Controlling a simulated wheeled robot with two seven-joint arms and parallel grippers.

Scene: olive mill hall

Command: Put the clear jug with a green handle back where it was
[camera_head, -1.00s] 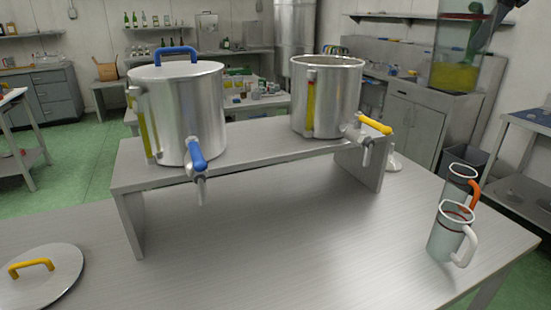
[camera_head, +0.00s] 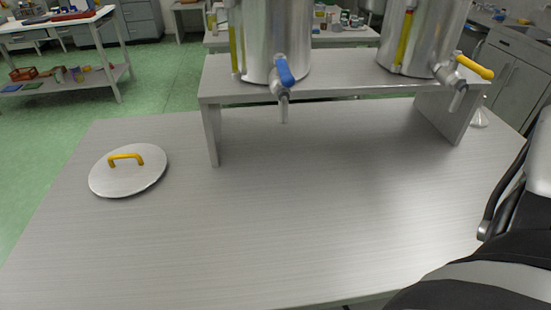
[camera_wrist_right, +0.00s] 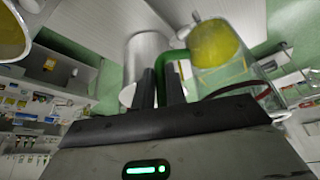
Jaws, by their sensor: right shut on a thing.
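The clear jug (camera_wrist_right: 225,75) with a green handle (camera_wrist_right: 182,66) shows in the right wrist view, with yellow-green oil inside it. My right gripper (camera_wrist_right: 162,88) is shut on the green handle, and the jug's body is to the right of the fingers. In the head view the jug is out of sight. There, only part of my right arm (camera_head: 500,250) shows at the lower right, and it hides that corner of the table. My left gripper is in neither view.
The grey table (camera_head: 300,220) is mostly clear in the middle. A round lid (camera_head: 130,180) with a yellow handle lies at left. A raised stand (camera_head: 340,83) carries two steel tanks, with a blue tap (camera_head: 285,72) and a yellow tap (camera_head: 472,67).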

